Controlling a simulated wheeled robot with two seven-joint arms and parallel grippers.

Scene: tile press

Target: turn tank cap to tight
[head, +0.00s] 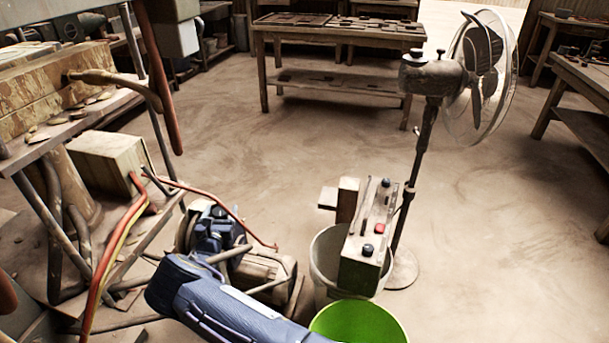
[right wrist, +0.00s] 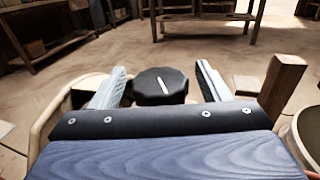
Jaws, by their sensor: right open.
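The tank cap (right wrist: 160,86) is a black, ribbed round cap with a short white line on its top. In the right wrist view it sits between the two fingers of my open right gripper (right wrist: 161,84), with a small gap on each side. My left gripper does not show.
A wooden post (right wrist: 284,84) stands close to the right of my right gripper. A bucket (head: 326,262), a green bucket (head: 362,322), a control box (head: 366,240) and a standing fan (head: 428,130) are to the right. Hoses (head: 115,235) hang at left. Floor behind is open.

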